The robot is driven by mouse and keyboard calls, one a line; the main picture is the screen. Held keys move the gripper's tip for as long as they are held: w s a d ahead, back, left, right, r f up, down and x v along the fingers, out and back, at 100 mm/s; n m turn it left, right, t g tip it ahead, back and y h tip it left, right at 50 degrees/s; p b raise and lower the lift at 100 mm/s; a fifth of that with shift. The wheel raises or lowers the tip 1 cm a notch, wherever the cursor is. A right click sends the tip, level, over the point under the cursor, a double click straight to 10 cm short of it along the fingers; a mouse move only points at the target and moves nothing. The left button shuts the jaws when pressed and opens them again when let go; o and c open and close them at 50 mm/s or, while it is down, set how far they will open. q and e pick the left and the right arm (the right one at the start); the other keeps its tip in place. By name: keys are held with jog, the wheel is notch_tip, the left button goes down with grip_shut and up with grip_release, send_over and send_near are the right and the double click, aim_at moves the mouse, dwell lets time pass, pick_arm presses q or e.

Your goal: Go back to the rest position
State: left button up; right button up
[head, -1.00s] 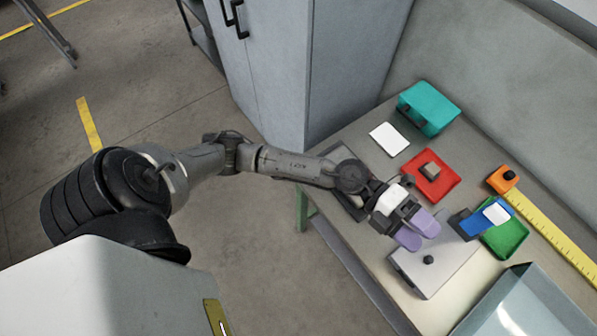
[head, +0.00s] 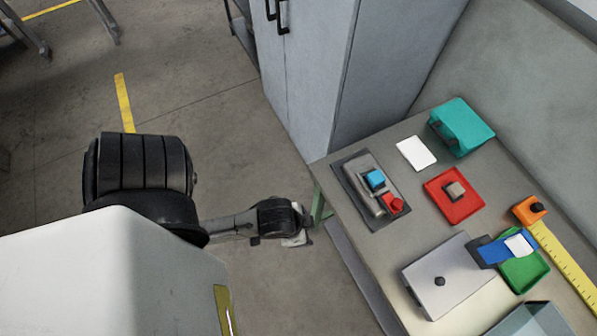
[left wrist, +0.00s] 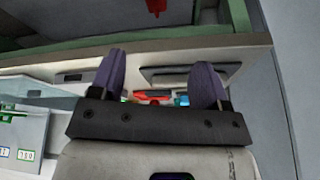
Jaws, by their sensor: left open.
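My left gripper (head: 298,238) is beside the table's left edge in the head view, above the floor, with its fingers mostly hidden by the wrist. In the left wrist view my left gripper (left wrist: 158,82) shows two purple fingers wide apart with nothing held between them. A dark-based device (head: 372,190) with a blue block (head: 375,179) and a red block (head: 394,204) lies on the table, clear of the gripper. My right gripper is not in view.
The table (head: 415,235) holds a teal box (head: 463,125), a white card (head: 416,153), a red tray (head: 455,205), a green tray (head: 527,274) and a grey plate (head: 447,285) with a black knob. A grey cabinet (head: 350,75) stands behind. Floor left of the table is open.

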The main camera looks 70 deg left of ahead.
pick_arm(q)
jog(key=shift+s+d+f+g, duration=0.15)
jog(key=shift+s+g, duration=0.15)
jog(key=shift+s, duration=0.4)
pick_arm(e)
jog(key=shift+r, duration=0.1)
